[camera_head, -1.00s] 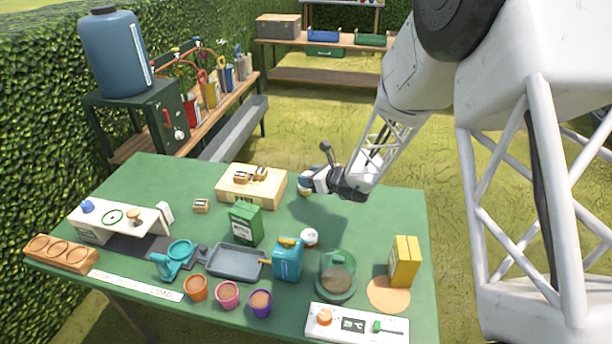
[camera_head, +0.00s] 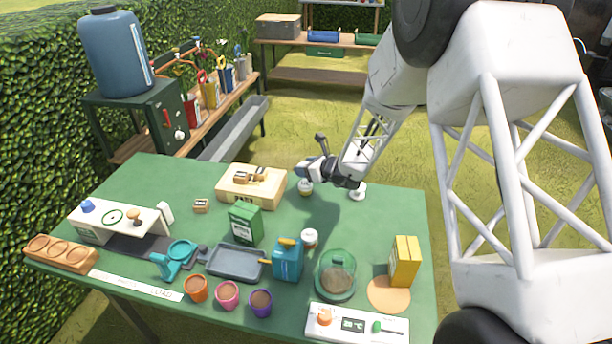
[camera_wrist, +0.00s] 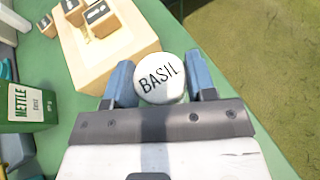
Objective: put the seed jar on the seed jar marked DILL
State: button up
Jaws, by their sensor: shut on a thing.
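A seed jar with a white lid reading BASIL (camera_wrist: 160,78) is between the two blue fingers of my gripper (camera_wrist: 162,84) in the wrist view. In the head view this jar (camera_head: 305,188) shows just below my gripper (camera_head: 308,172), at the back of the green table; whether it touches the table is hard to tell. My gripper is shut on it. Two other white-topped jars stand on the table: one (camera_head: 309,237) near the middle, one (camera_head: 358,191) at the back right, partly beside my arm. Their lid words are too small to read, so I cannot tell which is DILL.
A pale wooden box (camera_head: 235,192) with small stamps lies left of my gripper. A green NETTLE box (camera_head: 244,224), a blue watering can (camera_head: 289,262), a glass dome (camera_head: 336,275) and a yellow box (camera_head: 405,260) stand nearer. The table's right back area is mostly clear.

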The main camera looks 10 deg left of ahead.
jog(key=shift+f, duration=1.7)
jog(key=shift+f, duration=0.1)
jog(key=o, duration=0.9)
jog(key=shift+s+d+r, duration=0.2)
jog(key=shift+d+r, duration=0.15)
jog(key=shift+d, duration=0.1)
jog(key=v, duration=1.1)
jog(key=shift+r, duration=0.1)
